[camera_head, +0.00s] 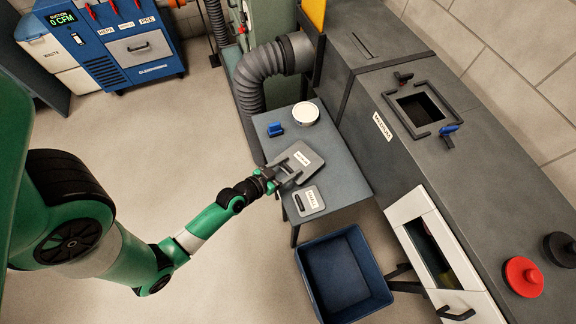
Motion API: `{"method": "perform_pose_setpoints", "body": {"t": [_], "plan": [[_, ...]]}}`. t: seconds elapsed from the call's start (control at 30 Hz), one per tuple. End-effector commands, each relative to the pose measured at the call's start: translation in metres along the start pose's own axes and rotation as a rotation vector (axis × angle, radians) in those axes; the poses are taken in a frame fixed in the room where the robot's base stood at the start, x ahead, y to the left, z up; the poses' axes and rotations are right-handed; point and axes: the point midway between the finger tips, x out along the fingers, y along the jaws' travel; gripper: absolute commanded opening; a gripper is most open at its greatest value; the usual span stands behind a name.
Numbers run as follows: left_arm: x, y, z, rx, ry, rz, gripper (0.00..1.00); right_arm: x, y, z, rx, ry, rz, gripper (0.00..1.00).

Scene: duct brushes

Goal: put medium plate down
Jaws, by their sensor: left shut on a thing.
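The medium plate (308,155) is a grey square plate with a white label, over the middle of the small grey table (345,172). My left gripper (284,173) is shut on its near left side. I cannot tell whether the plate touches the table top or is just above it. A smaller grey plate (311,203) with a label and a dark handle lies at the table's near edge, close to the gripper. My right gripper is not in view.
A white round tub (306,113) and a blue clip (275,129) are at the table's far end. A blue bin (343,275) stands on the floor in front. The grey duct (470,150) on the right has a square opening (420,108) with clamps. Red (523,277) and black round brushes sit near its end.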

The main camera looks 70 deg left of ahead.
Motion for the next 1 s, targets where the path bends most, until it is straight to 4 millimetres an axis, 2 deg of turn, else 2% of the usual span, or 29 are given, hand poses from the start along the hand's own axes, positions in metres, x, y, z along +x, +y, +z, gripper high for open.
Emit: {"method": "perform_pose_setpoints", "body": {"t": [0.03,0.07,0.3,0.33,0.47,0.5,0.8,0.87,1.0], "plan": [[0.006,0.0,0.015,0.0,-0.001,0.001,0.02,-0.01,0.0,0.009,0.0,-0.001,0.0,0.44],[0.007,0.001,0.018,-0.001,-0.001,0.001,0.02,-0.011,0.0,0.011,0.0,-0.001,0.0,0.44],[0.007,0.001,0.018,0.001,-0.001,0.001,0.02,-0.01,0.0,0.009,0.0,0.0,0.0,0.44],[0.007,0.001,0.019,0.001,-0.003,0.002,0.72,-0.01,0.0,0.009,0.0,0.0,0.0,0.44],[0.007,0.001,0.019,0.001,-0.003,0.002,0.95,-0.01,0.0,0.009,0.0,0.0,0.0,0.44],[0.007,0.001,0.019,0.001,-0.003,0.002,0.98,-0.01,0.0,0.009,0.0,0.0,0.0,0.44],[0.005,0.001,0.019,0.0,-0.003,0.001,0.98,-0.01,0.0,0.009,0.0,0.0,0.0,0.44],[0.0,0.001,0.019,-0.001,-0.003,0.001,0.98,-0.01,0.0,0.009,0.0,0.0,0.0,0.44],[-0.025,0.0,0.019,-0.003,-0.003,-0.001,0.98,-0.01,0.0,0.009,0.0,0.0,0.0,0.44]]}}
